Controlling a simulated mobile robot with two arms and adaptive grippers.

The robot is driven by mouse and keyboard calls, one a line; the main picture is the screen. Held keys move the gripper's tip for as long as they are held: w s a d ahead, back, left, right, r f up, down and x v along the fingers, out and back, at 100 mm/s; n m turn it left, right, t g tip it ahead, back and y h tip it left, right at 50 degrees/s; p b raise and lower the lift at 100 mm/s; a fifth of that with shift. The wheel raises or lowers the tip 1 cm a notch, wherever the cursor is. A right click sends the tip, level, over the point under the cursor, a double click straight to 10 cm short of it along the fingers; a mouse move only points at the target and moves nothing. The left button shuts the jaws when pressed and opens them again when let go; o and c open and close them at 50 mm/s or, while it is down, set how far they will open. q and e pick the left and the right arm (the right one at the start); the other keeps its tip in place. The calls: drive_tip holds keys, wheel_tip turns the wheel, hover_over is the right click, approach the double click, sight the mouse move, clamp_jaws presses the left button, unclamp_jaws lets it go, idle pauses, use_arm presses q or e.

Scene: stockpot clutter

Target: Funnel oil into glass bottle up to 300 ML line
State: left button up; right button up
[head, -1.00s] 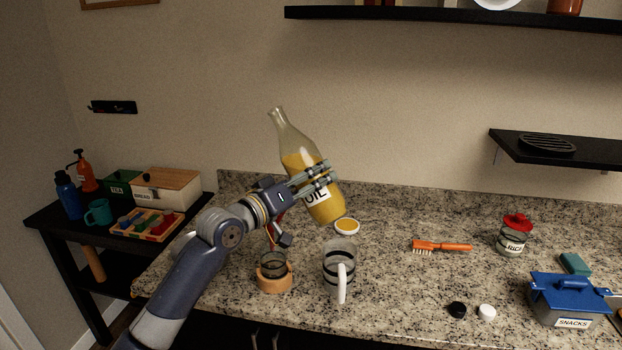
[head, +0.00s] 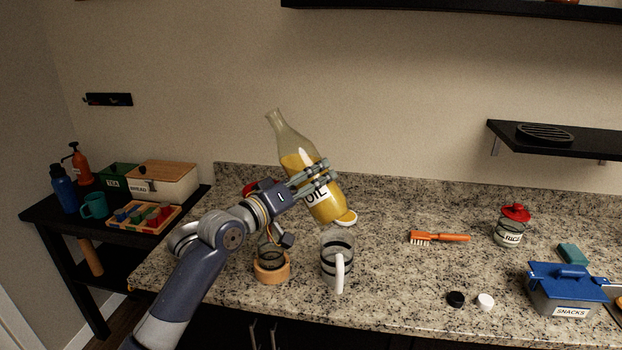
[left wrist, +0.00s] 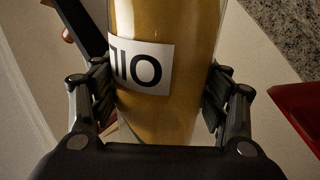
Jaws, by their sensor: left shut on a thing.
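My left gripper (head: 318,180) is shut on the clear oil bottle (head: 297,150), around its labelled lower body. The bottle is held above the counter and tilted, neck up and to the left, with yellow oil inside. The left wrist view shows the OIL label (left wrist: 140,69) between the fingers. Below the wrist, a clear glass vessel (head: 271,254) with dark bands stands in a wooden ring (head: 273,274); my arm partly hides its top. A red thing (head: 262,186) shows behind my gripper; I cannot tell whether it is a funnel. My right gripper is out of view.
A glass jug (head: 335,262) with a white handle stands right of the ring. An orange brush (head: 440,238), black cap (head: 456,299), white cap (head: 486,301), rice jar (head: 509,228) and snacks box (head: 562,288) are farther right on the granite counter.

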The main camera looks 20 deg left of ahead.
sight(327, 202)
use_arm(q)
drive_tip(key=shift+d+f, duration=0.1)
drive_tip(key=shift+f, duration=0.1)
drive_tip(key=shift+s+d+f+n+p, duration=0.1)
drive_tip(key=shift+s+d+n+p, duration=0.05)
drive_tip(key=shift+d+n, duration=0.25)
drive_tip(key=shift+s+d+f+n+p, duration=0.15)
drive_tip(key=shift+d+n, duration=0.15)
drive_tip(key=shift+n, duration=0.2)
drive_tip(key=shift+s+d+f+n+t, duration=0.1)
drive_tip(key=shift+d+f+n+t, duration=0.15)
drive_tip(key=shift+d+n, duration=0.35)
drive_tip(key=shift+s+d+f+n, duration=0.1)
drive_tip(key=shift+d+f+n, duration=0.2)
drive_tip(key=shift+n, duration=0.6)
drive_tip(key=shift+d+f+n+p, duration=0.15)
drive_tip(key=shift+f+n+p, duration=0.1)
drive_tip(key=shift+n+p, duration=0.3)
drive_tip(key=shift+d+f+n+p, duration=0.1)
drive_tip(key=shift+f+n+p, duration=0.15)
drive_tip(key=shift+n+p, duration=0.15)
drive_tip(key=shift+s+d+f+n+p, duration=0.15)
drive_tip(key=shift+f+n+p, duration=0.25)
drive_tip(key=shift+n, duration=0.25)
